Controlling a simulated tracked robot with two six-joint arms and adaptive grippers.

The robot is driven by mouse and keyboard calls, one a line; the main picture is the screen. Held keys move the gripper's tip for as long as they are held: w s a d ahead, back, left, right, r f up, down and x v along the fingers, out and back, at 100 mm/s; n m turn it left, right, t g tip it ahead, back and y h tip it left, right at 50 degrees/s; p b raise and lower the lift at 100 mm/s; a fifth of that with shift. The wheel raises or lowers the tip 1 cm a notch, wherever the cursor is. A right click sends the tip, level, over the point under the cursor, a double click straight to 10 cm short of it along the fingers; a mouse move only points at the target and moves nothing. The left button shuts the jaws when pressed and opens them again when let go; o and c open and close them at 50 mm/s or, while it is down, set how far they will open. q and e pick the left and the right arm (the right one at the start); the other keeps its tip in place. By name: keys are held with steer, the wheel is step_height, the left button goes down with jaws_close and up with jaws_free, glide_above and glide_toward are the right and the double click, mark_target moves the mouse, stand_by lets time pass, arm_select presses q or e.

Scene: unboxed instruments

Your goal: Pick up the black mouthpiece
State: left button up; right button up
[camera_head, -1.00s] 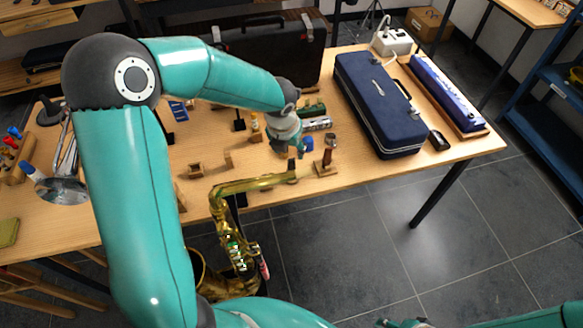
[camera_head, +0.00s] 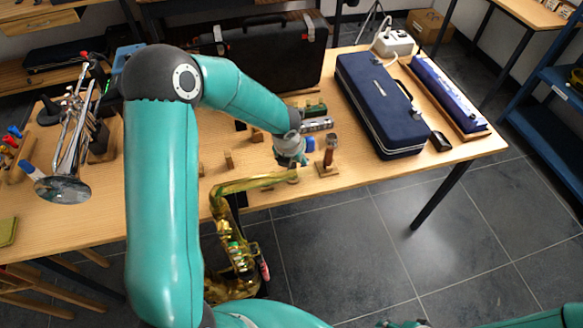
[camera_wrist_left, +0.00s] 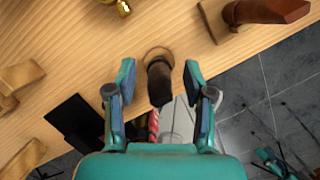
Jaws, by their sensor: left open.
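In the left wrist view a dark, tapered piece, which looks like the black mouthpiece (camera_wrist_left: 160,84), is between the two teal fingers of my left gripper (camera_wrist_left: 160,68). A tan ring shows round its far end, close to the table's edge. The fingers are open, with a gap visible on both sides of the piece. In the head view my left gripper (camera_head: 291,158) is over the table's front edge, just left of a brown piece on a wooden stand (camera_head: 328,155). The mouthpiece cannot be made out there. Only a sliver of my right gripper (camera_head: 403,323) shows at the bottom edge.
A gold saxophone (camera_head: 235,240) is at the table's front, its neck reaching under my left gripper. The brown piece also shows in the left wrist view (camera_wrist_left: 270,10). A navy case (camera_head: 380,105) lies to the right. A trumpet (camera_head: 65,165) is on the left. Small wooden blocks sit nearby.

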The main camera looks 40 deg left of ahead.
arm_select(q)
jaws_close()
